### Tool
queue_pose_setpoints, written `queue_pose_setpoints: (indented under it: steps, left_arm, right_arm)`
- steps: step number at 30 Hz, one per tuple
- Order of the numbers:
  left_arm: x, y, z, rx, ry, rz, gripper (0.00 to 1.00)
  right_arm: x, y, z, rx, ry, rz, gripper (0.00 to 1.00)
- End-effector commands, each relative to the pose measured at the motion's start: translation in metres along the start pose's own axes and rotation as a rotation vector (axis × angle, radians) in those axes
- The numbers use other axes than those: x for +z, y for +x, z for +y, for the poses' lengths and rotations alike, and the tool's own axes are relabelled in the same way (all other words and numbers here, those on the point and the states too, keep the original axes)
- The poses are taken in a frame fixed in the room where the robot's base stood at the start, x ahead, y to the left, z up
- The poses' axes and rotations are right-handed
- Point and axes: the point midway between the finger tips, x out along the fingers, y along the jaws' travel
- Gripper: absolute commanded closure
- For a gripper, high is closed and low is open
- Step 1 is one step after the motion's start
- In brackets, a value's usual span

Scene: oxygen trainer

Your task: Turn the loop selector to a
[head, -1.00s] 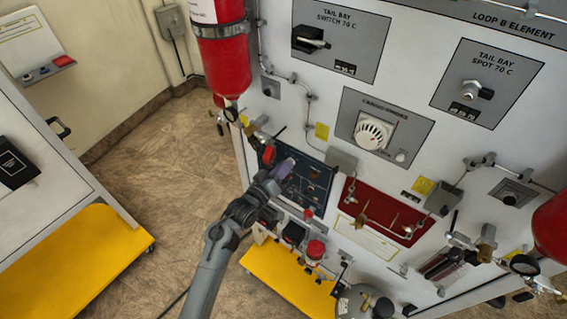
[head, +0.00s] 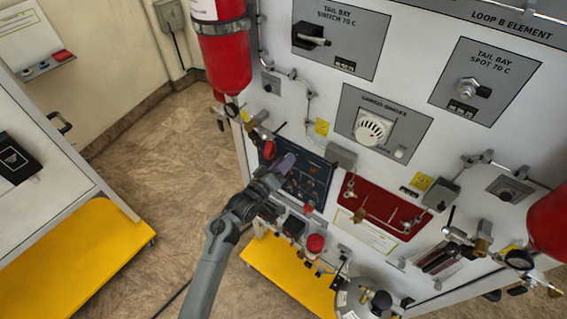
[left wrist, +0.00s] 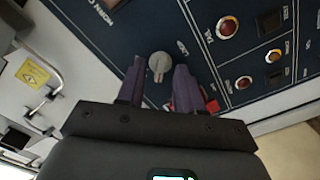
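A round grey knob (left wrist: 159,64) with a small pointer sits on the dark blue panel (left wrist: 120,38) in the left wrist view. It looks like the loop selector, but its lettering is too small to read surely. My left gripper (left wrist: 158,76) is open, with its two purple fingers to either side of the knob in the picture; I cannot tell whether they touch it. In the head view the left gripper (head: 284,164) is at the left part of the blue panel (head: 316,178) and hides the knob. My right gripper is not in view.
Round lamps (left wrist: 228,27) and dark square switches share the panel. A red part (left wrist: 186,100) lies behind the right finger. In the head view a red cylinder (head: 222,62) hangs above left, and a red plate (head: 375,212) with fittings is at the right.

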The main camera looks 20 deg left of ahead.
Motion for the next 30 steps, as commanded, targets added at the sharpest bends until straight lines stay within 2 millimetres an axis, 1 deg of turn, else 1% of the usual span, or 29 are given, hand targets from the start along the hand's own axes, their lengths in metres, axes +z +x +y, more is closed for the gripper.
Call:
queue_pose_setpoints:
  steps: [7, 11, 14, 24, 30]
  left_arm:
    - [0.000, -0.001, 0.000, 0.000, 0.001, 0.000, 0.64]
    - [0.001, -0.010, -0.001, -0.001, 0.001, -0.001, 0.64]
    - [0.001, -0.023, -0.001, -0.002, 0.001, -0.001, 0.64]
    - [0.001, -0.081, -0.002, -0.002, 0.001, 0.000, 0.64]
    - [0.001, -0.102, -0.001, -0.001, 0.000, -0.001, 0.64]
  right_arm:
    - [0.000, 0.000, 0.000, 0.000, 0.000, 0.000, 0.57]
    - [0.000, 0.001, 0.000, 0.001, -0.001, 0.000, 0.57]
    - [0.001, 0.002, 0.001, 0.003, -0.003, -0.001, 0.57]
    - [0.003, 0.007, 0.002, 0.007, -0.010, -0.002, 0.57]
    - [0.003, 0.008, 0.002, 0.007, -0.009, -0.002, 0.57]
